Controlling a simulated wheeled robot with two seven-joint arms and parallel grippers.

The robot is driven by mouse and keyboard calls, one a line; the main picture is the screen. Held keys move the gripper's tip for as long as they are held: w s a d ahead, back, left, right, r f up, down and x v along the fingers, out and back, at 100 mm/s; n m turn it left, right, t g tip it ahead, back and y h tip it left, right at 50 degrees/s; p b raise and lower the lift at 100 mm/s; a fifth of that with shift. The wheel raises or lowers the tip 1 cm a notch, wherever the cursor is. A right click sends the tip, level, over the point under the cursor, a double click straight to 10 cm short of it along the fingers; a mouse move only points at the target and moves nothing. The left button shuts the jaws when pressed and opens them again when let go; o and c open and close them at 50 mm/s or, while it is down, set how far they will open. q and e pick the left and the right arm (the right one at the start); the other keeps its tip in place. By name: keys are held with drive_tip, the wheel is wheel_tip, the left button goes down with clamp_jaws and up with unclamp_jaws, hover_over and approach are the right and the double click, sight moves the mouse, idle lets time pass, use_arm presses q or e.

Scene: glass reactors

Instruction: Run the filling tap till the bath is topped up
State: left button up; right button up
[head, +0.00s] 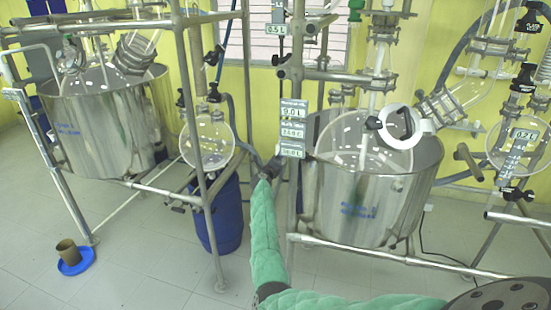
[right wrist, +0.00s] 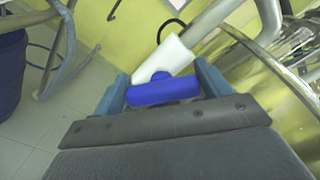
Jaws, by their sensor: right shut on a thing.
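The steel bath (head: 365,205) of the right reactor stands in the frame, with a round glass vessel (head: 365,140) inside. Its wall also shows in the right wrist view (right wrist: 262,85). My right gripper (head: 268,172), at the end of a green-sleeved arm, is at the bath's left side. In the right wrist view the jaws (right wrist: 163,92) are shut on the blue tap handle (right wrist: 165,91), which lies crosswise below a white tap body (right wrist: 163,58). The tap is hard to make out in the head view. The water level cannot be told. My left gripper is out of view.
Grey display boxes (head: 292,112) hang on the frame's upright, the top one apparently reading 0.0 L. A second steel bath (head: 95,125) stands at left, with a blue drum (head: 218,215) between. A brown cup (head: 68,252) sits on a blue dish (head: 77,265) on the floor.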

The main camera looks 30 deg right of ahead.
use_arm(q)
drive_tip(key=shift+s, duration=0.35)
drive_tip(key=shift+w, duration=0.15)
use_arm(e)
drive_tip(key=o, duration=1)
drive_tip(key=shift+a, duration=0.1)
drive_tip(key=shift+w, duration=0.1)
drive_tip(key=shift+s+a+f, duration=0.1)
drive_tip(key=shift+s+a, duration=0.25)
drive_tip(key=shift+a, duration=0.05)
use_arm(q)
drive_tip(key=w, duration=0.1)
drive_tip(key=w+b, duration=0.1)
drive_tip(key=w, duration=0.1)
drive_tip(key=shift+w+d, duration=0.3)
use_arm(e)
drive_tip(key=v, duration=0.6)
drive_tip(key=shift+s+a, duration=0.25)
